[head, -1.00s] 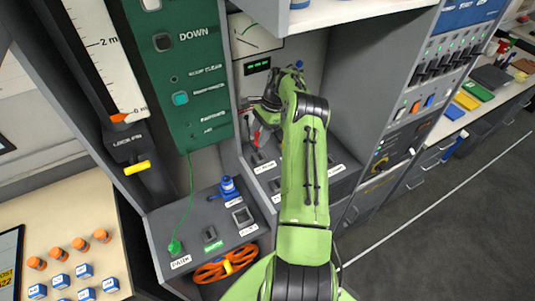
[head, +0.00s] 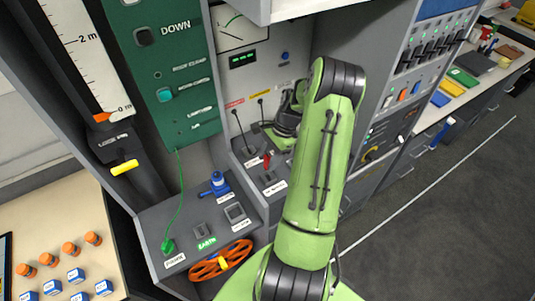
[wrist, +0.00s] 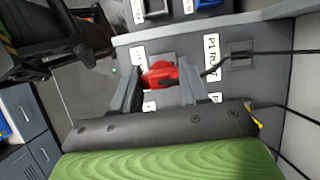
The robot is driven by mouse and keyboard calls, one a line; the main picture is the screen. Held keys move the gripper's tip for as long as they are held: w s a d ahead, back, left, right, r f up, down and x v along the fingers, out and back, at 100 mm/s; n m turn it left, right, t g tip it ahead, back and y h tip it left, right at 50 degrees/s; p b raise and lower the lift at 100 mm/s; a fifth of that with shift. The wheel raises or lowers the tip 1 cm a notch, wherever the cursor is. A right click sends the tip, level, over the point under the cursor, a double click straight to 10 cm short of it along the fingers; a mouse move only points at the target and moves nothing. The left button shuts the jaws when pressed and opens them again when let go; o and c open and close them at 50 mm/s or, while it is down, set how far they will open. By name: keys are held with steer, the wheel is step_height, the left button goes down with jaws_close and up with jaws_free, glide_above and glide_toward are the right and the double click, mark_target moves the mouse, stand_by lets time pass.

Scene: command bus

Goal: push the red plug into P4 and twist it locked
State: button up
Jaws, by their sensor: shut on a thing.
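The red plug (wrist: 160,75) is between the two fingers of my gripper (wrist: 158,88) in the wrist view, and the jaws are shut on it. A grey socket (wrist: 163,57) shows just beyond the plug; I cannot read its label or tell whether the plug touches it. In the head view the red plug (head: 266,160) is low over the sloped console, near a dark socket (head: 270,179). My gripper (head: 272,138) is partly hidden behind my green arm there. P4 cannot be picked out by its label.
A socket with a black cable (wrist: 242,55) is right of the plug in the wrist view. Upright cables (head: 238,130) stand beside my gripper.

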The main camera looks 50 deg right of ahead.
steer(key=shift+f+b, duration=1.55)
steer(key=shift+f, duration=0.9)
steer(key=shift+f+b, duration=0.35)
steer(key=shift+f, duration=0.5)
steer(key=shift+s+a+r+m+t+p, duration=0.15)
steer(key=shift+m+t+p, duration=0.25)
steer(key=shift+m, duration=0.7)
steer(key=shift+c, duration=0.5)
steer(key=shift+m+t+h, duration=0.3)
steer(key=shift+m+h, duration=0.1)
steer(key=shift+m, duration=0.6)
